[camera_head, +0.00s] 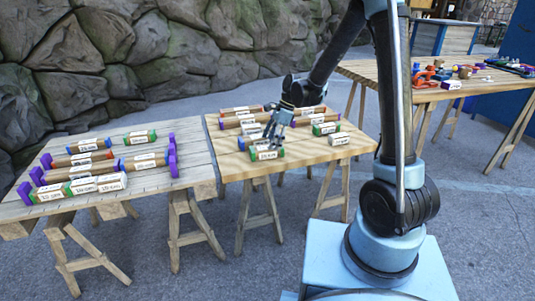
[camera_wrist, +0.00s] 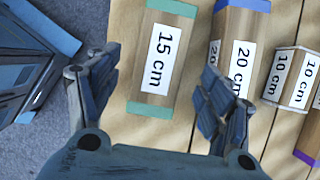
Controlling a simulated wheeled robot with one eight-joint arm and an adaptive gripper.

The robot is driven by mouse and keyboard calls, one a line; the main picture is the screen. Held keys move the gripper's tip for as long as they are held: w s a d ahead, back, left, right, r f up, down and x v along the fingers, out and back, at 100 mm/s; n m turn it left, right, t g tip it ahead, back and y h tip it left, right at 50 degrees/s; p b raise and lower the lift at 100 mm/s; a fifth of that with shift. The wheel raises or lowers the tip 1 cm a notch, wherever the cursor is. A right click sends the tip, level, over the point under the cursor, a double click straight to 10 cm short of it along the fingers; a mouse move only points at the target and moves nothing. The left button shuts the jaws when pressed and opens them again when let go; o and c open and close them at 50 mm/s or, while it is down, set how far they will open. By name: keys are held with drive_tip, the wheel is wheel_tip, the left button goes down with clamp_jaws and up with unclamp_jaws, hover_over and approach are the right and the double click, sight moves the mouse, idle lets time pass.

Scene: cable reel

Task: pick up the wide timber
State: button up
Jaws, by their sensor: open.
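My gripper (camera_head: 276,134) is over the front of the middle trestle table, pointing down. In the wrist view my gripper (camera_wrist: 163,82) is open, with one finger on each side of a thick timber block with green ends labelled 15 cm (camera_wrist: 160,55). The block also shows in the head view (camera_head: 266,155), near the table's front edge. The fingers appear apart from it, and nothing is held. It looks broad in the wrist view, but I cannot tell for sure which timber counts as the wide one.
A blue-ended 20 cm timber (camera_wrist: 235,50) and a 10 cm block (camera_wrist: 291,77) lie close to the right. More timbers lie behind. The left table (camera_head: 90,215) bears several timbers; the far right table (camera_head: 500,82) bears tools. A stone wall stands behind.

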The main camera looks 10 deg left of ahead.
sight(266, 147)
drive_tip(key=shift+x, duration=2.4)
drive_tip(key=shift+a, duration=0.15)
drive_tip(key=shift+r, duration=0.1)
drive_tip(key=c, duration=1.3)
